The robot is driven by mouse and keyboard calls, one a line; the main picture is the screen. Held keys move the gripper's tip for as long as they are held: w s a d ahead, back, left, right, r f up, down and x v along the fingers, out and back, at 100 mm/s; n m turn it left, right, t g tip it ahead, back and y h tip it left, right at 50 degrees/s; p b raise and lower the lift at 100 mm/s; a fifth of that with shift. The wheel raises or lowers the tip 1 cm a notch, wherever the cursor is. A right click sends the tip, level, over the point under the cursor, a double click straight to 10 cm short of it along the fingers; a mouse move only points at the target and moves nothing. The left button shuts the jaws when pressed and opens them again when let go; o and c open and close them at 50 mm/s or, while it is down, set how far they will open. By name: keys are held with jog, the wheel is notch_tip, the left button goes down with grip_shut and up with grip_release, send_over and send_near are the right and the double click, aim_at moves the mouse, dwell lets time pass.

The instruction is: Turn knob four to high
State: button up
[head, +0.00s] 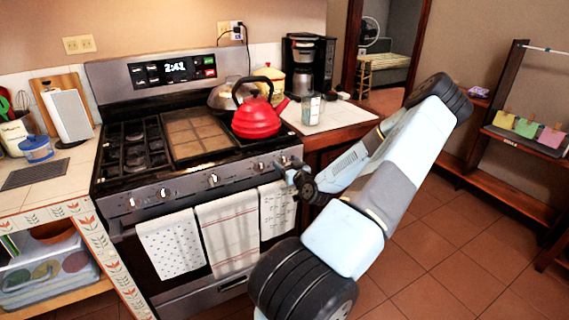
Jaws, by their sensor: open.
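The stove's slanted front panel carries a row of several silver knobs. Counting from the left, knob four (259,167) is on the right part of the panel, below the red kettle. Its setting is too small to read. The rightmost knob (282,161) is beside it, close to my fingers. My gripper (287,172) is open at the right end of the panel, to the right of knob four. I see nothing held in it. Whether a fingertip touches the rightmost knob I cannot tell.
A red kettle (257,118) stands on the right burners. Towels (229,235) hang from the oven handle (205,205) below the knobs. A wooden counter (335,120) with a coffee maker (310,65) adjoins the stove on the right. The tiled floor at right is clear.

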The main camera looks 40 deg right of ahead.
jog(key=shift+w+d, duration=0.15)
jog(key=shift+w, duration=0.45)
jog(key=shift+c, duration=0.3)
jog(key=c, duration=1)
jog(key=shift+n, duration=0.3)
jog(key=n, duration=0.3)
jog(key=shift+a, duration=0.25)
jog(key=n, duration=0.5)
jog(key=shift+a+f, duration=0.15)
jog(key=shift+n, duration=0.3)
